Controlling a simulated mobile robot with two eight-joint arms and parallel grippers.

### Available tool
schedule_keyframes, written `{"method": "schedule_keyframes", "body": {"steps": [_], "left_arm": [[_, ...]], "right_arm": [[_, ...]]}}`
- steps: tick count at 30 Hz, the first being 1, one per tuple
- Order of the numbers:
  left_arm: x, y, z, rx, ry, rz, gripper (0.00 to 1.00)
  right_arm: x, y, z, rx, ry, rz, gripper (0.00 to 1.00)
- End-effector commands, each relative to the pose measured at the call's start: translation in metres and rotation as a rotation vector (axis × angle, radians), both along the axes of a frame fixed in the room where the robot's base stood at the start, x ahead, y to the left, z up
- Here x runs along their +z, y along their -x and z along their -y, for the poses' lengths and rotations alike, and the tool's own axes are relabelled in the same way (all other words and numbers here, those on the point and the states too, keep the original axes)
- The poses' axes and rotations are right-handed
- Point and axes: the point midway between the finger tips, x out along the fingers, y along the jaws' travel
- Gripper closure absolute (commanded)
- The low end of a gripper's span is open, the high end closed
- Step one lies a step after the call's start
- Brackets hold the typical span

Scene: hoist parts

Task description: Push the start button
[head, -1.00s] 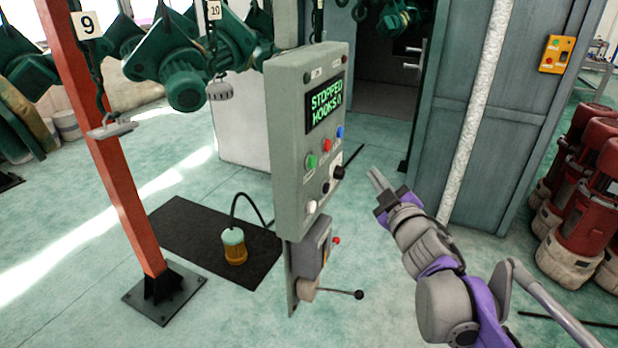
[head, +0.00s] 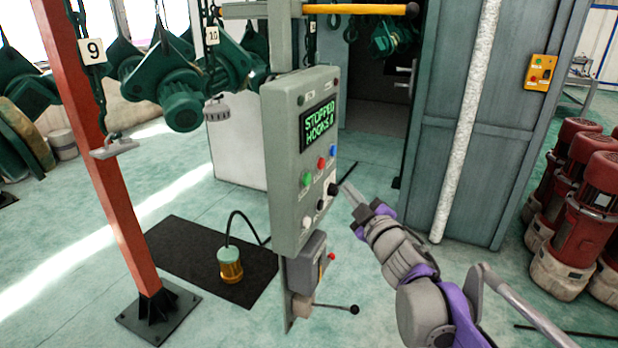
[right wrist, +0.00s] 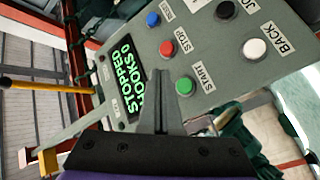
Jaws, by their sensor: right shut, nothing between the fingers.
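The green start button (head: 307,179) is on the front of a grey control panel (head: 285,205), left of the red stop button (head: 321,163). The panel's screen (head: 320,125) reads STOPPED, HOOKS 0. My right gripper (head: 346,188) is shut and empty, in front of the panel near the black knob. In the right wrist view the green button (right wrist: 185,86), labelled START, shows just to the right of the closed fingertips (right wrist: 162,82). A gap to the panel seems to remain, but its depth is hard to tell. My left gripper is out of view.
A blue button (head: 334,150), a black knob (head: 333,189) and a white button (head: 306,222) sit close by on the panel. Below is a lever with a black ball (head: 354,309). A red post (head: 115,190) stands left. A grey cabinet (head: 465,130) stands behind my right arm.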

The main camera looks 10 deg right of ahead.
Motion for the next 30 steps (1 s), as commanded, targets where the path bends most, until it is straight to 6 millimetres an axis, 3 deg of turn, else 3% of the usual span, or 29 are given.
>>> {"method": "schedule_keyframes", "body": {"steps": [6, 13, 30], "left_arm": [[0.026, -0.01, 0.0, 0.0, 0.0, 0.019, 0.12], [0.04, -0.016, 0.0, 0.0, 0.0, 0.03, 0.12], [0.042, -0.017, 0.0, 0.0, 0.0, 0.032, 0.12]], "right_arm": [[0.006, -0.019, -0.029, 0.005, 0.0, 0.004, 1.0], [0.004, -0.032, -0.047, 0.002, -0.001, 0.003, 1.0], [0.001, -0.035, -0.052, 0.001, 0.0, 0.001, 1.0]]}}
